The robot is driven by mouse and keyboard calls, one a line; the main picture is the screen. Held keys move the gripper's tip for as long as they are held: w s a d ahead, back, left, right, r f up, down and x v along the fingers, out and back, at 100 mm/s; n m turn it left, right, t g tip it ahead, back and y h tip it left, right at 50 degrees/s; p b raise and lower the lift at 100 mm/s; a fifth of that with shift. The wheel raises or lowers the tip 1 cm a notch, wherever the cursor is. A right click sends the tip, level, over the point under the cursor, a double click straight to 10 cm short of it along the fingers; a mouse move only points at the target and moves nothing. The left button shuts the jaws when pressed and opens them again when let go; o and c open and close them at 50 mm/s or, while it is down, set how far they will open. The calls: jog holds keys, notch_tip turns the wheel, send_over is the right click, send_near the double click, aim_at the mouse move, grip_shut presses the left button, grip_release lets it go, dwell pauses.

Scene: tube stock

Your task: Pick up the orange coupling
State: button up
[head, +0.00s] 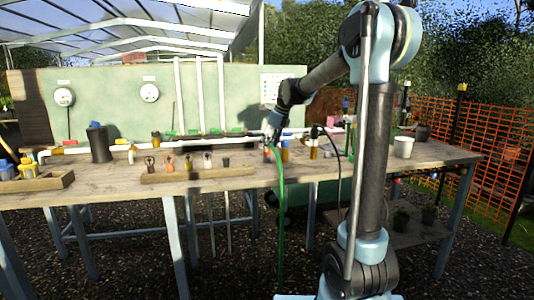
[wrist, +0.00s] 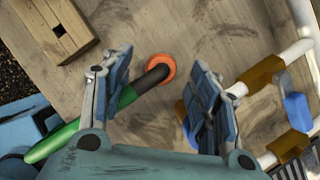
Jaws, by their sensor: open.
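The orange coupling (wrist: 169,62) shows in the wrist view as an orange ring at the end of a dark sleeve (wrist: 151,79) on a green hose (wrist: 70,132). It is over the wooden table, between and slightly beyond my gripper's fingers. My gripper (wrist: 160,72) is open, with one finger to each side, and nothing is seen held. In the head view my gripper (head: 271,140) is low over the back middle of the table, and the green hose (head: 281,210) hangs down past the front edge. The coupling is small and hard to make out there.
A white pipe (wrist: 262,77) with brown and blue fittings runs right of my fingers. A wooden block (wrist: 50,25) with a square hole lies at upper left. In the head view, bottles (head: 313,150) stand right of my gripper, and a rack (head: 200,173) of small parts left.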

jog(key=shift+x, duration=1.65)
jog(key=shift+r, duration=0.1)
jog(key=c, duration=1.2)
notch_tip(320, 180, up, 10)
jog(key=shift+r, duration=2.5)
